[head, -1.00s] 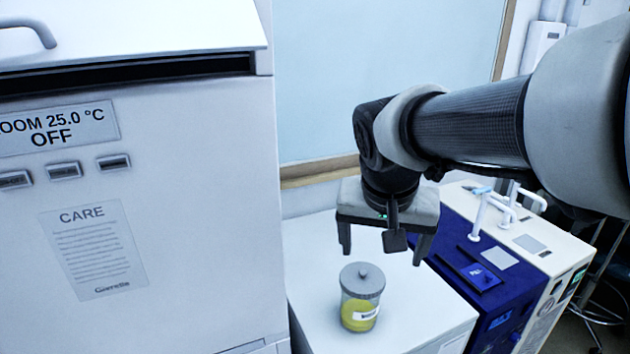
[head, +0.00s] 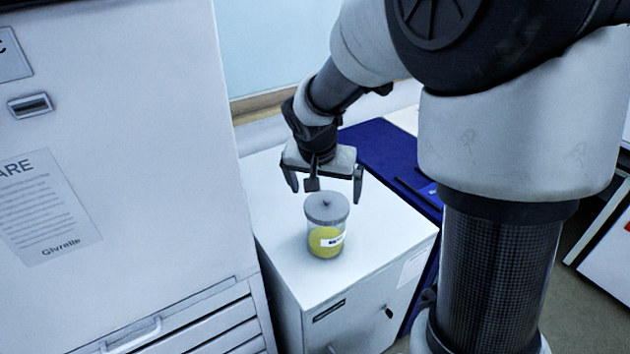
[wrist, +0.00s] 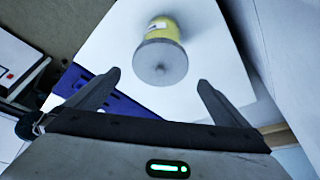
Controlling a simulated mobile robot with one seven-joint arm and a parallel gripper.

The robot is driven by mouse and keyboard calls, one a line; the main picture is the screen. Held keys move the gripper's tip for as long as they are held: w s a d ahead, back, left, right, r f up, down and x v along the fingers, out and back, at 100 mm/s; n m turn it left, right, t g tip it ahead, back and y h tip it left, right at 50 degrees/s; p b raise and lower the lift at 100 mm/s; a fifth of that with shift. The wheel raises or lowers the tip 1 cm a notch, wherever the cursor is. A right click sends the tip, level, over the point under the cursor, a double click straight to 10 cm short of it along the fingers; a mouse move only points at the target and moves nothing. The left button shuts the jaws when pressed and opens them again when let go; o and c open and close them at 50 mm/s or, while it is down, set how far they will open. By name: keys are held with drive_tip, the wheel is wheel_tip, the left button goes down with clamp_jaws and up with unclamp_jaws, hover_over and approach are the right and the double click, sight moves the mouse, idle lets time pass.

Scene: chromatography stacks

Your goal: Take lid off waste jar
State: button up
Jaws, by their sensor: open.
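The waste jar (head: 325,242) is clear with yellow contents and a white label. It stands upright on a white cabinet. Its grey lid (head: 326,207) with a small knob sits on top. My gripper (head: 322,190) is open and empty, above and just behind the jar in the head view, apart from the lid. In the wrist view the lid (wrist: 160,62) lies ahead of my open fingers (wrist: 158,82), roughly centred between them, with the yellow jar body (wrist: 163,27) beyond it.
The white cabinet top (head: 385,235) is otherwise clear around the jar. A tall white appliance (head: 130,130) stands close on the left. A blue unit (head: 385,150) adjoins the cabinet at the back right. A wall with a wooden ledge is behind.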

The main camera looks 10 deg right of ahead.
sight(326, 202)
drive_tip(key=shift+x, duration=2.75)
drive_tip(key=shift+s, duration=0.2)
drive_tip(key=shift+c, duration=0.4)
drive_tip(key=c, duration=0.9)
